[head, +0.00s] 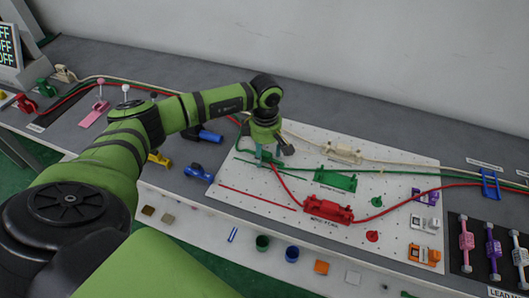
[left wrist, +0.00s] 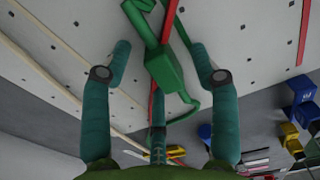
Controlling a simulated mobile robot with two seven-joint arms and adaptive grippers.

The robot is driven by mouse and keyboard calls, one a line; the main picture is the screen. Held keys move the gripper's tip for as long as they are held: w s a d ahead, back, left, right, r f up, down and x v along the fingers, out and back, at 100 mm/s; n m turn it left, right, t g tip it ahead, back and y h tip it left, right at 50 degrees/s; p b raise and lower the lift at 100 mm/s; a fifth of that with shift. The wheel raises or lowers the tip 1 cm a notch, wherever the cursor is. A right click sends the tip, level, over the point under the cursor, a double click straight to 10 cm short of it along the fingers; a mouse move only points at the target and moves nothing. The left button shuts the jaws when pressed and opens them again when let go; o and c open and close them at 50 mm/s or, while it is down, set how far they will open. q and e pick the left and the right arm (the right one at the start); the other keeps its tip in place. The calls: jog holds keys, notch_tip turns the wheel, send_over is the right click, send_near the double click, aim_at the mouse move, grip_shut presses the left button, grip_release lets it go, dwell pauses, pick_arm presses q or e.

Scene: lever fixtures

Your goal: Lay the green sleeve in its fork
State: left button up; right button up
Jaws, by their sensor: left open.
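In the head view my left gripper (head: 266,157) is low over the white pegboard, left of the green fork (head: 335,180). In the left wrist view my left gripper (left wrist: 160,48) is open, its two teal fingers apart. A green block (left wrist: 165,70), seemingly the green sleeve, shows between the fingers, with a gap on both sides. A thin green cable curls beside it and a red cable passes close by. In the head view my gripper largely hides this block. Whether it rests on the board I cannot tell. My right gripper is not in view.
A red fork (head: 328,210) holding the red cable and a cream fork (head: 342,152) stand on the white pegboard (head: 270,201). A blue cable guide (head: 490,184) is at the right. Blue levers (head: 198,172) lie left of the board. Several coloured fixtures line the right side.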

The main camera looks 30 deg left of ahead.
pick_arm(q)
jog(key=c, duration=1.1)
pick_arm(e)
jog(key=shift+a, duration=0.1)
